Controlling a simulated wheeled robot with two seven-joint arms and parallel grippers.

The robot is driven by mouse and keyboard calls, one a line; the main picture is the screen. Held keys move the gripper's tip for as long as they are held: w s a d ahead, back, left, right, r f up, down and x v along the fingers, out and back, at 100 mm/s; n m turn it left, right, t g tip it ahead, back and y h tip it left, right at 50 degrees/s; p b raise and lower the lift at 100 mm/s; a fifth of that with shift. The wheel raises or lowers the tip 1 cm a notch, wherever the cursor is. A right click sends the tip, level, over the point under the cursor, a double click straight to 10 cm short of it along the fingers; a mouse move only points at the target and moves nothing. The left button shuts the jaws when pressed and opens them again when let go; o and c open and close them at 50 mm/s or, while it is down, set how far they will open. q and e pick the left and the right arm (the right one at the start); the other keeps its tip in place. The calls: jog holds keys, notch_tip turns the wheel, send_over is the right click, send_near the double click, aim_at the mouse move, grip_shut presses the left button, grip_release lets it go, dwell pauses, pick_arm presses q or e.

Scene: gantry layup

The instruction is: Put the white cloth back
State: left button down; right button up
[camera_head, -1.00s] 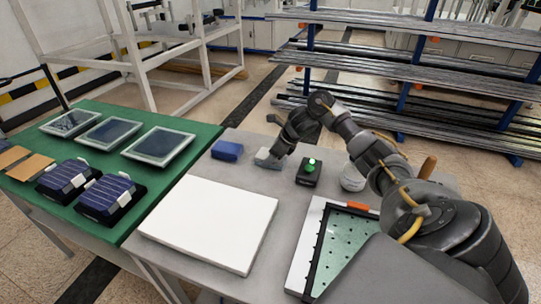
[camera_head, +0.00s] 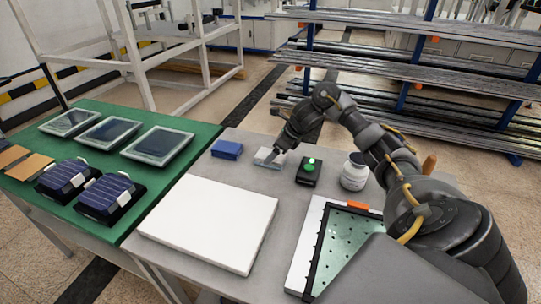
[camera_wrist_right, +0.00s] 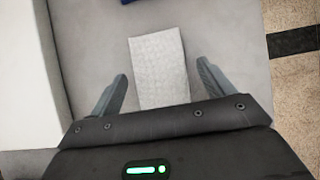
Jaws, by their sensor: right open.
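The white cloth (camera_head: 268,157) lies flat and folded on the grey table (camera_head: 225,172), near its far edge. In the right wrist view the cloth (camera_wrist_right: 158,66) is between the two spread fingers of my right gripper (camera_wrist_right: 160,88), with bare table showing on both sides of it. My right gripper (camera_head: 276,153) is open and empty, above or at the cloth; the exact height is hard to tell. Part of the cloth is hidden behind the gripper in the head view. My left gripper is not in view.
A blue block (camera_head: 227,150) is left of the cloth. A black box with a green button (camera_head: 309,170) and a white jar (camera_head: 354,172) are to the right. A large white slab (camera_head: 210,222) lies in front, beside a green perforated plate (camera_head: 345,245).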

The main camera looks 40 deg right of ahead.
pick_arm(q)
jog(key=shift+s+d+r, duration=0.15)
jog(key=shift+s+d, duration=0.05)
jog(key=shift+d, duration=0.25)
pick_arm(e)
jog(key=v, duration=0.9)
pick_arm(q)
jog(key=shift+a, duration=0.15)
pick_arm(e)
jog(key=shift+s, duration=0.1)
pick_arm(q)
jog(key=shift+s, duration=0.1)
